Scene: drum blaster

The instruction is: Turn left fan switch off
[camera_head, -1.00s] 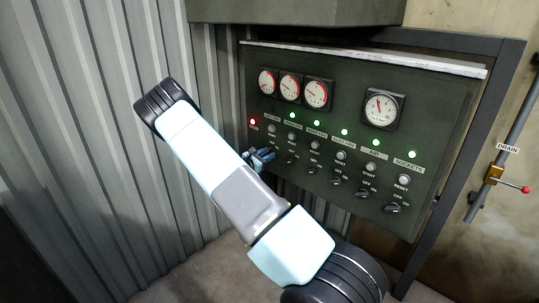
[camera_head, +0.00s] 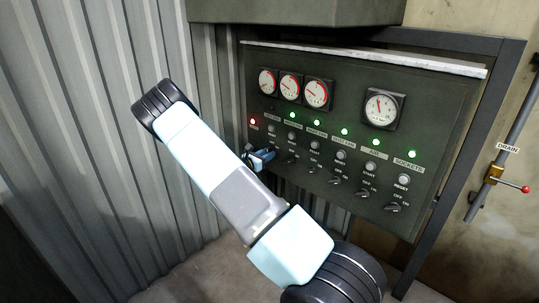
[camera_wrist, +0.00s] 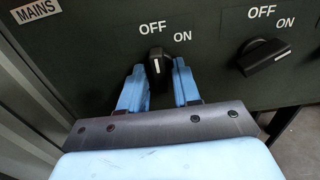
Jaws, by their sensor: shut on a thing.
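The control panel (camera_head: 330,205) carries a row of dark rotary switches. My gripper (camera_head: 264,155) is at the leftmost switch, with my arm partly in front of the panel's left side. In the wrist view my gripper (camera_wrist: 160,88) has its blue fingers closed on either side of this black knob (camera_wrist: 158,66). The knob stands nearly upright, its top just below the OFF label (camera_wrist: 152,28).
A MAINS label (camera_wrist: 36,10) lies left of the gripped switch, beside a red lamp (camera_head: 253,122). Several green lamps (camera_head: 344,131) are lit above the other switches. Dial gauges (camera_head: 316,94) sit higher. A corrugated wall (camera_head: 80,130) is at left, a drain valve (camera_head: 494,176) at right.

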